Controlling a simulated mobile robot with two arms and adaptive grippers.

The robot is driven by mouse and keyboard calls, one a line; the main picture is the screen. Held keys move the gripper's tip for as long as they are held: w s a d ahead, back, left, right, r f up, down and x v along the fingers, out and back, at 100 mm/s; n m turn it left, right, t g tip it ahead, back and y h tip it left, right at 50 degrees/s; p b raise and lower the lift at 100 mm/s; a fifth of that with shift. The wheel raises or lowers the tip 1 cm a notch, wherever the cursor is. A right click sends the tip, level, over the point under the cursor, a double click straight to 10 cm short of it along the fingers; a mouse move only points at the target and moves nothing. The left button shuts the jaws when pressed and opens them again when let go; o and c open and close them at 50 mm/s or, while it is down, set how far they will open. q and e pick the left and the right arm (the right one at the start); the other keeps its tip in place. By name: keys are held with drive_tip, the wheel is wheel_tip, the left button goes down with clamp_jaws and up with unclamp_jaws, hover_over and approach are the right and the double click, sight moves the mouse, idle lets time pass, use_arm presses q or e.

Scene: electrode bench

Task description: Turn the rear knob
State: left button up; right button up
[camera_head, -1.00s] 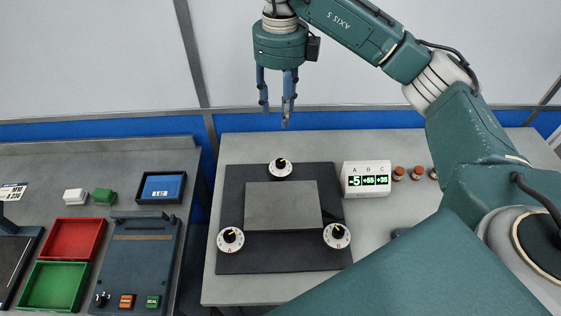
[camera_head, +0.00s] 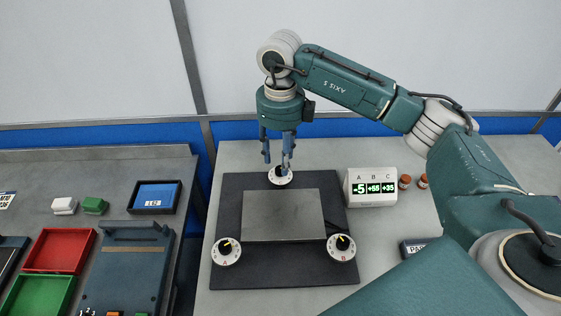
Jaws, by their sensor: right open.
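The rear knob (camera_head: 281,177) is a white dial with a black centre at the back edge of a dark mat (camera_head: 229,197). My right gripper (camera_head: 277,167) points down with its two blue fingers apart and empty. Its fingertips are over or just behind the rear knob, and one finger partly covers it. I cannot tell whether they touch. Knob A (camera_head: 227,250) is at the front left of the mat and knob B (camera_head: 341,246) at the front right. A grey block plate (camera_head: 283,215) lies between the knobs. My left gripper is not in view.
A white display box (camera_head: 371,187) showing -5, +55 and +35 stands right of the mat, with small brown-capped bottles (camera_head: 405,181) beside it.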

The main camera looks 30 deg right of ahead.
sight(280, 168)
drive_tip(key=shift+f, duration=1.6)
drive_tip(key=shift+c, duration=0.2)
clamp_jaws()
drive_tip(key=shift+f+n+b, duration=0.15)
drive_tip(key=shift+n+b, duration=0.85)
drive_tip(key=shift+n, duration=0.2)
drive_tip(key=shift+n+b, duration=1.05)
drive_tip(key=shift+n, duration=0.55)
drive_tip(key=shift+r, duration=0.2)
